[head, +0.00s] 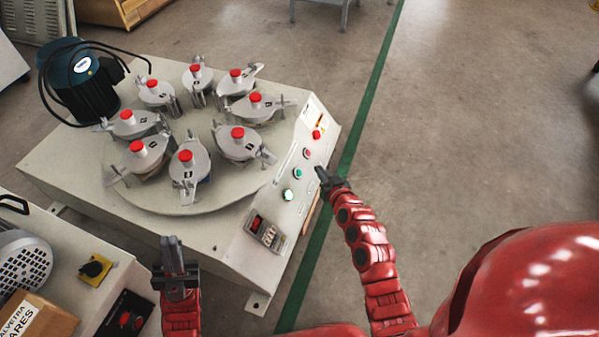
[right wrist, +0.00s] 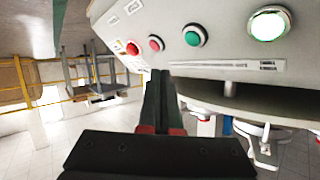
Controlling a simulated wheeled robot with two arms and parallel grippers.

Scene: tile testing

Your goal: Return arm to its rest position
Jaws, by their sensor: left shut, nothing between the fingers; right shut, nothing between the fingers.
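My right gripper (head: 323,177) is shut and empty at the right edge of the tile testing machine (head: 225,222), close to its control panel (head: 290,185). In the right wrist view the closed fingers (right wrist: 157,95) point toward the lower edge of that panel; whether they touch it I cannot tell. The panel carries a lit green button (head: 288,195), a darker green button (head: 297,173) and red buttons; the lit one also shows in the right wrist view (right wrist: 268,24). My left gripper (head: 172,252) is shut, empty and upright in front of the machine.
Several lidded metal pots with red knobs (head: 237,133) stand on the round turntable. A dark motor (head: 82,80) is at the back left. Another machine with a cardboard box (head: 38,318) is at the lower left. The floor right of the green line (head: 372,90) is clear.

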